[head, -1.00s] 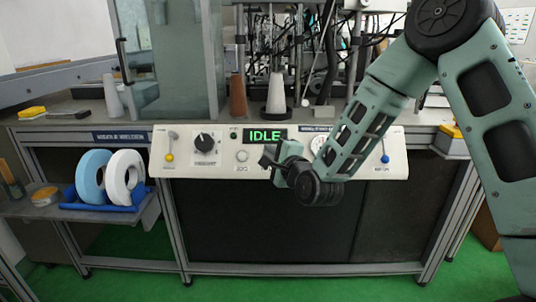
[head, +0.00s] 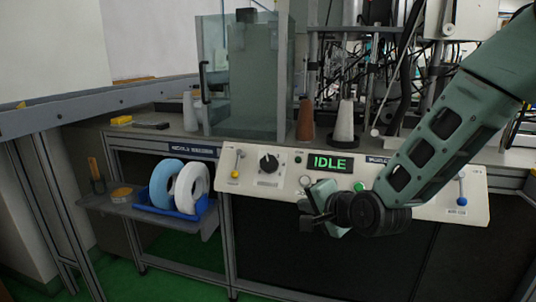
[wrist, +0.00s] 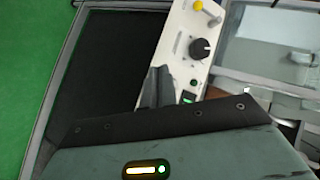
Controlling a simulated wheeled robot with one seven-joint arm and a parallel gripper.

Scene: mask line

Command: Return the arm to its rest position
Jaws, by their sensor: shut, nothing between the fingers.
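My arm reaches in from the right in the head view, with my gripper (head: 312,212) at the front of the control panel (head: 265,182). The gripper overlaps the panel's lower edge in the picture; I cannot tell the exact gap. In the wrist view my gripper's dark fingers (wrist: 155,88) are together with nothing held, and the panel's black knob (wrist: 200,49) and yellow-tipped lever (wrist: 207,10) lie beyond them. The panel's display (head: 330,163) reads IDLE in green.
A blue rack (head: 185,207) with a blue roll (head: 163,185) and a white roll (head: 190,187) stands on a side shelf (head: 122,206) at left. A brown cone (head: 305,120) and a white cone (head: 345,122) stand on the bench behind the panel. Green floor is clear below left.

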